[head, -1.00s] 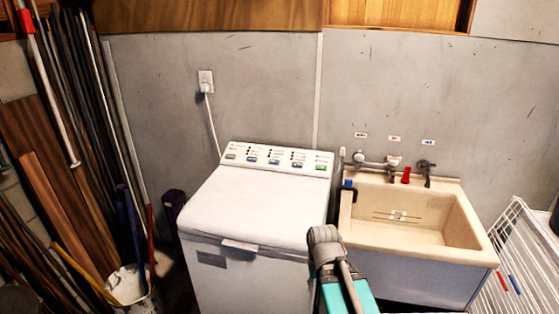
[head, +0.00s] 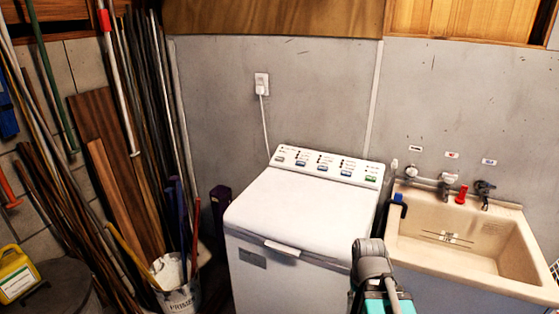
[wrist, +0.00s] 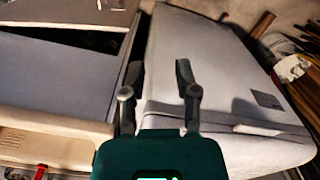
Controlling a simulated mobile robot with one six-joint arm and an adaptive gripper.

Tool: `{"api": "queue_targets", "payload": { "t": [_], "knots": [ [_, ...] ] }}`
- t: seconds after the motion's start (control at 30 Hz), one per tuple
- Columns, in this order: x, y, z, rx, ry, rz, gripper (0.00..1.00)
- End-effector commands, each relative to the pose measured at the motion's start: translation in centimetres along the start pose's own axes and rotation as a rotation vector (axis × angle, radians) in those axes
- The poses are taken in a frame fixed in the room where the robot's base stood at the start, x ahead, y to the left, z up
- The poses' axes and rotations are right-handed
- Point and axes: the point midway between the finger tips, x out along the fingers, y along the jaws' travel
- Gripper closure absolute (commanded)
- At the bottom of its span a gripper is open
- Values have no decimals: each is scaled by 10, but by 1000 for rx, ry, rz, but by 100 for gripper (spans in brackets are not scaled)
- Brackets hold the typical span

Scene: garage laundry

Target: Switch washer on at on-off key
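The white top-loading washer (head: 300,205) stands against the grey wall in the middle of the head view, lid closed. Its rear control panel (head: 330,164) carries a row of keys: a grey key (head: 280,158) at the left end, blue ones between, and a green key (head: 370,178) at the right end. The lettering is too small to read, so I cannot tell which is on-off. In the wrist view the washer's front (wrist: 215,60) shows beyond my gripper (wrist: 154,82), which is open and empty, its fingers apart. The panel is out of the wrist view.
A beige sink (head: 450,245) with taps and a red fitting (head: 461,194) stands right of the washer. A bucket of poles (head: 180,298) and leaning timber (head: 125,190) fill the left. A white cord runs up to a wall outlet (head: 262,84).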

Motion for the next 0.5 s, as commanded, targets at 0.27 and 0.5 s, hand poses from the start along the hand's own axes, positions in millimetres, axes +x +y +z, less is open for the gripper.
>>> {"api": "queue_targets", "payload": {
  "t": [0.27,0.5],
  "knots": [
    [0,0,0,0,0,0,100],
    [0,0,0,0,0,0,100]
  ]
}}
